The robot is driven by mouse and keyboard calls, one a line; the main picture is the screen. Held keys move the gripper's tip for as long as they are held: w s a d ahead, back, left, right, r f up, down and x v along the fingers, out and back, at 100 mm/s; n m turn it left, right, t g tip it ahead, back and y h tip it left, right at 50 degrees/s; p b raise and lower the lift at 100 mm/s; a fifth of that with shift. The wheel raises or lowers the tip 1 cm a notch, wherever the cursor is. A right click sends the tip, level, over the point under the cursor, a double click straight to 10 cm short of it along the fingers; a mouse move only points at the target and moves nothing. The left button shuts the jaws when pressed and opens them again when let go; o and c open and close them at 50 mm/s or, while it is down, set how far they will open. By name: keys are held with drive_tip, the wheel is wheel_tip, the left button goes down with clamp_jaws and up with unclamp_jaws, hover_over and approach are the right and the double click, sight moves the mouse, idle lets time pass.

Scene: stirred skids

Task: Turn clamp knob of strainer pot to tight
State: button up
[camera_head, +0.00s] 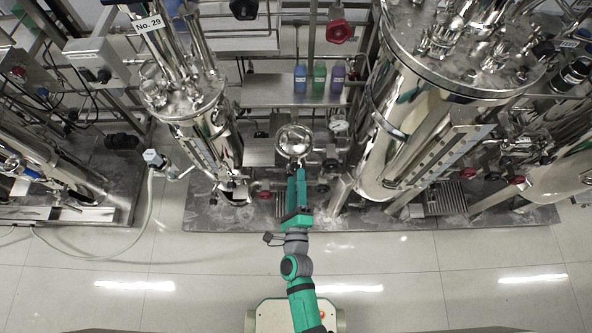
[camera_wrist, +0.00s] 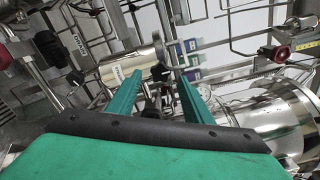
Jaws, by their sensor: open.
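A small round polished steel vessel (camera_head: 293,140), which looks like the strainer pot, stands at the middle of the skid. My green gripper (camera_head: 297,170) reaches up to its near side. The two fingers are apart with nothing between them that I can see held. In the wrist view my gripper (camera_wrist: 158,78) has its fingers spread, and a small dark part (camera_wrist: 153,93) shows between or beyond them. I cannot tell whether this is the clamp knob or whether a finger touches it. The knob's setting is not readable.
Large steel tanks stand left (camera_head: 205,125) and right (camera_head: 425,130). A pressure gauge (camera_head: 338,125) is right of the pot. Coloured bottles (camera_head: 319,80) stand on a steel shelf (camera_head: 290,95) behind. Pipes and valves crowd both sides. The tiled floor (camera_head: 400,260) in front is clear.

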drive_tip(key=shift+s, duration=2.95)
drive_tip(key=s+r+n+g, duration=0.1)
drive_tip(key=s+r+n, duration=0.5)
drive_tip(key=s+n, duration=0.3)
drive_tip(key=s+r+n+g, duration=0.1)
drive_tip(key=s+r+n, duration=0.5)
drive_tip(key=s+n, duration=0.3)
drive_tip(key=n, duration=0.4)
drive_tip(key=shift+s+n+g, duration=0.2)
drive_tip(key=shift+n+g, duration=0.1)
drive_tip(key=shift+n, duration=0.1)
drive_tip(key=shift+a, duration=0.1)
